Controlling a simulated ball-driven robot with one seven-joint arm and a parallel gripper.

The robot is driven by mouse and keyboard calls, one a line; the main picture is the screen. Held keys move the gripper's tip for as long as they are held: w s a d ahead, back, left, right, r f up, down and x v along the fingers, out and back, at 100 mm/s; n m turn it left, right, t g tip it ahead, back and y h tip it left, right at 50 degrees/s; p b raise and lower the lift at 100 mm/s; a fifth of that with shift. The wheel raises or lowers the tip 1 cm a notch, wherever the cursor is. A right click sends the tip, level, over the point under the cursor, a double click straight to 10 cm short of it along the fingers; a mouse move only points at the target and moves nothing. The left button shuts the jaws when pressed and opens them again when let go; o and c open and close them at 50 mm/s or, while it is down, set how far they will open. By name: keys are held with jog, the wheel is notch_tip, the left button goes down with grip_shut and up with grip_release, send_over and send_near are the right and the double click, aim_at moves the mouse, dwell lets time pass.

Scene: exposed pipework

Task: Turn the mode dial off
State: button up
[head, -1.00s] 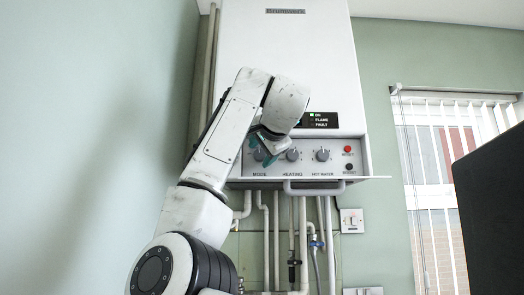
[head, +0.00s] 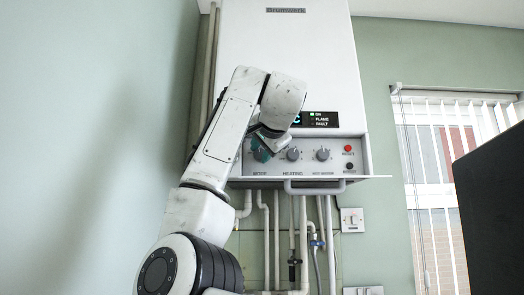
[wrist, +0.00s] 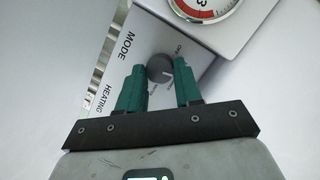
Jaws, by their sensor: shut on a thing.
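The mode dial (wrist: 159,68) is a round dark grey knob on the boiler's control panel, at the left end of a row of knobs. In the wrist view, the two teal fingers of my gripper (wrist: 160,76) stand on either side of it and are shut on it. A small OFF label (wrist: 179,50) sits by the dial's upper right; other printing is partly hidden by the fingers. I cannot clearly tell which mark the dial points to. In the head view, my gripper (head: 261,149) covers most of the dial.
The heating knob (head: 293,154), hot water knob (head: 323,155) and red reset button (head: 348,149) lie to the right. A status panel (head: 318,118) shows a green light by ON. A handle bar (head: 314,188) and pipes (head: 276,240) are below. A gauge (wrist: 205,8) shows in the wrist view.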

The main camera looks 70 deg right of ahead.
jog(key=n+g, duration=0.1)
jog(key=n, duration=0.1)
jog(key=n+g, duration=0.1)
jog(key=n, duration=0.1)
jog(key=shift+w+r+n, duration=0.1)
jog(key=shift+w+n, duration=0.05)
jog(key=shift+n, duration=0.15)
jog(key=n, duration=0.1)
jog(key=n+g+h, duration=0.1)
jog(key=n, duration=0.1)
jog(key=n+g, duration=0.1)
jog(key=shift+w+a, duration=0.15)
jog(key=shift+w, duration=0.1)
jog(key=shift+n, duration=0.3)
jog(key=o, duration=1)
jog(key=shift+o, duration=0.2)
jog(key=shift+a, duration=0.15)
jog(key=b+v, duration=0.3)
jog(key=v, duration=0.7)
jog(key=shift+a, duration=0.4)
jog(key=shift+w, duration=0.15)
